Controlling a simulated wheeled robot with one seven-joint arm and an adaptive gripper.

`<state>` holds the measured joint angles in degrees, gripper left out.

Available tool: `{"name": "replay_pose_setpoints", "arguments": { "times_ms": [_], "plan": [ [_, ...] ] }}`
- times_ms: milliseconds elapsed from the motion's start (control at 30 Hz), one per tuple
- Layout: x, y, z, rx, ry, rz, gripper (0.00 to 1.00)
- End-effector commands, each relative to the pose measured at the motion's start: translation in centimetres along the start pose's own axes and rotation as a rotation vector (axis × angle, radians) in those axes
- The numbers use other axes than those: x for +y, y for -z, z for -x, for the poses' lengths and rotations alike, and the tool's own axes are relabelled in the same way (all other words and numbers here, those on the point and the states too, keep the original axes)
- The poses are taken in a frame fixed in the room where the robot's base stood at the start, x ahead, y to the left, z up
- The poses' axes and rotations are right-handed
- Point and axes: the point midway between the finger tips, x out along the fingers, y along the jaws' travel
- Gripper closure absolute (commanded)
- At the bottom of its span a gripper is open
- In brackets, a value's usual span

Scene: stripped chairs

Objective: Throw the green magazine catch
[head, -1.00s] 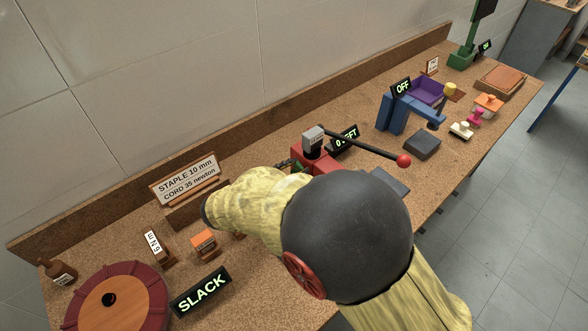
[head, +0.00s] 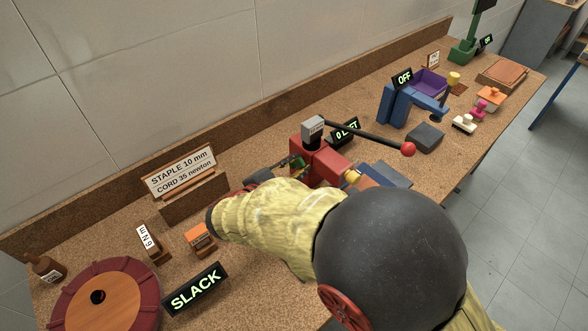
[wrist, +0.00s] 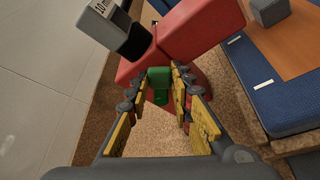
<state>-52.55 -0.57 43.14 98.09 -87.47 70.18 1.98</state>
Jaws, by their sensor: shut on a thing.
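The green magazine catch (wrist: 158,85) sits low on the side of the red machine (wrist: 205,30) in the wrist view. My gripper (wrist: 160,74) has its yellow-padded fingers on either side of the catch, closed on it. In the head view the red machine (head: 319,165) stands mid-bench, with a grey block on top and a long black lever (head: 365,136) ending in a red knob (head: 408,150).
A SLACK display (head: 195,290), an orange block (head: 200,239) and a round wooden wheel (head: 105,298) lie left. A blue machine (head: 395,103) with an OFF display stands right. The wall runs behind the bench.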

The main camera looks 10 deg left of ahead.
Motion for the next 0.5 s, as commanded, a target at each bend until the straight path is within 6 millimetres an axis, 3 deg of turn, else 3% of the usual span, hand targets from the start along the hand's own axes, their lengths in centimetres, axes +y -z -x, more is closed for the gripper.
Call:
{"name": "replay_pose_setpoints", "arguments": {
  "times_ms": [500],
  "plan": [
    [-2.8, 0.7, -0.2, 0.001, -0.179, -0.430, 1.00]
  ]
}}
